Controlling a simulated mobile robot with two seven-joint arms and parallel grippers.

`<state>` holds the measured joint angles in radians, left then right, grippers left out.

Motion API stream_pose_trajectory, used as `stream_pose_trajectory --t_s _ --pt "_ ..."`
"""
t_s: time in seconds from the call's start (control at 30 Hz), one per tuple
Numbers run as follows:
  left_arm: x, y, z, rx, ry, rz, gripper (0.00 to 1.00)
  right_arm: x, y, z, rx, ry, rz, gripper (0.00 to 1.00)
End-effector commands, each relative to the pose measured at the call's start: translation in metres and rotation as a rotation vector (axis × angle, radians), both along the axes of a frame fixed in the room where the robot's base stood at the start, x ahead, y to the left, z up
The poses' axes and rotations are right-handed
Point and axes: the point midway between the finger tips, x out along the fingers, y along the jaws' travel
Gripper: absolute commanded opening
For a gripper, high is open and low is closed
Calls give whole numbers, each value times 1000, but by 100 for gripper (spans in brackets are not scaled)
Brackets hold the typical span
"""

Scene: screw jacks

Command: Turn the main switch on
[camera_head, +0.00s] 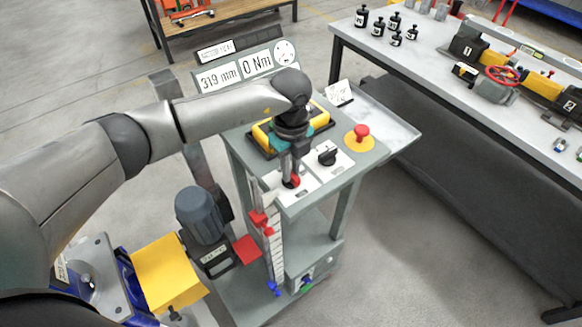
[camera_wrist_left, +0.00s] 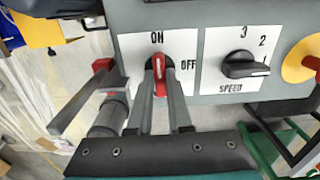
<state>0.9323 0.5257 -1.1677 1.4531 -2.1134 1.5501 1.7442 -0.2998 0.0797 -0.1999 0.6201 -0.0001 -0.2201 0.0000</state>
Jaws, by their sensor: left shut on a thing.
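The main switch is a red knob (camera_wrist_left: 160,76) on a white plate marked ON above and OFF to the right in the left wrist view. The knob's handle stands in line with the ON mark. My left gripper (camera_wrist_left: 163,88) is shut on it, one finger on each side. In the head view, my left gripper (camera_head: 290,174) points down at the front of the control panel, and the red switch (camera_head: 292,182) shows between its fingertips, partly hidden. My right gripper is not in view.
A black speed knob (camera_head: 327,154) sits right of the switch, and a red emergency button (camera_head: 361,132) on yellow sits beyond it. Displays (camera_head: 238,70) read 319 mm and 0 Nm. A workbench (camera_head: 420,60) stands at the right.

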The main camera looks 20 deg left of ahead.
Motion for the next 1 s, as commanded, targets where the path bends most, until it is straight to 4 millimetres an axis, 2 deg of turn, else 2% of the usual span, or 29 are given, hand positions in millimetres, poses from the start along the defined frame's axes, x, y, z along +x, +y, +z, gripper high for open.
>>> stream_pose_trajectory --t_s 0.13,0.17,0.4,0.67,0.77,0.87,1.0 --pt "0 0 0 -1 -1 3 0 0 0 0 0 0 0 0" --pt "0 0 0 -1 -1 3 21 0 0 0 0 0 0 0" --pt "0 0 0 -1 -1 1 48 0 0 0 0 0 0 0" --pt "0 0 1 0 -1 0 48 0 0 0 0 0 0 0" --pt "1 0 8 -1 -3 -1 48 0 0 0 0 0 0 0" --pt "1 0 22 0 -5 -1 48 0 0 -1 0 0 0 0" --pt "2 0 54 -2 -7 -2 48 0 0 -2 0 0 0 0"
